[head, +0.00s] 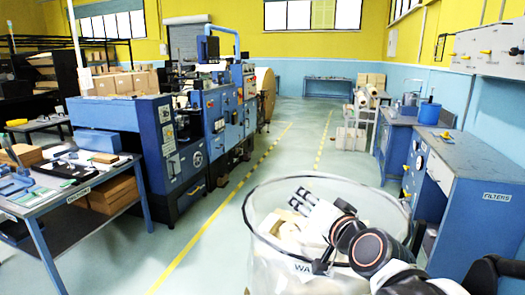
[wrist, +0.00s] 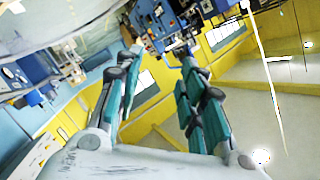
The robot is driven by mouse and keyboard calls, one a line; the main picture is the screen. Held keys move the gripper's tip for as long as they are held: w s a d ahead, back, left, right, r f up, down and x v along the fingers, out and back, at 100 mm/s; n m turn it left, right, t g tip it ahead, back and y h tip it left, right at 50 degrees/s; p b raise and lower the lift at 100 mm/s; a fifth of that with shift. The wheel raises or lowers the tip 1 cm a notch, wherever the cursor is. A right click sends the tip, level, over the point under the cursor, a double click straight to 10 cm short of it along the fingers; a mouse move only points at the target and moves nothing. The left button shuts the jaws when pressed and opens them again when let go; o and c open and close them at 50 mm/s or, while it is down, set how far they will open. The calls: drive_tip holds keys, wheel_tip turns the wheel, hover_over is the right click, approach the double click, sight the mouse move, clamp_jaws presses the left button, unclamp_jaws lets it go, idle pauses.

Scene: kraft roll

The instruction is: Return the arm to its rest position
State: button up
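My arm reaches in from the lower right of the head view, with my gripper (head: 300,198) over the clear, round waste bin (head: 262,245). In the head view the gripper looks small and its dark fingers point away from me. In the wrist view my gripper (wrist: 160,52) has its two teal and grey fingers apart, with nothing between the tips. Only part of the bin's label shows behind the arm. I cannot tell the exact height of the gripper above the bin's rim.
Pale scraps (head: 285,228) lie in the bin. A blue bench marked FILTERS (head: 470,205) stands close on the right. A work table (head: 75,200) and a blue machine (head: 180,140) with a brown roll (head: 267,93) stand left. The yellow-lined aisle (head: 290,150) is clear.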

drive_tip(key=s+d+f+n+g+h, duration=0.2)
drive_tip(key=s+d+f+g, duration=0.2)
drive_tip(key=s, duration=0.5)
drive_tip(key=s+d+f+n+g+h, duration=0.2)
drive_tip(key=s+d+f+n+g, duration=0.1)
drive_tip(key=s+f, duration=0.4)
drive_tip(key=s+d+g, duration=0.1)
drive_tip(key=s+d, duration=0.1)
drive_tip(key=s, duration=0.1)
drive_tip(key=shift+s+d+f, duration=0.25)
drive_tip(key=shift+d+f, duration=0.05)
drive_tip(key=shift+d, duration=0.05)
idle(0.5)
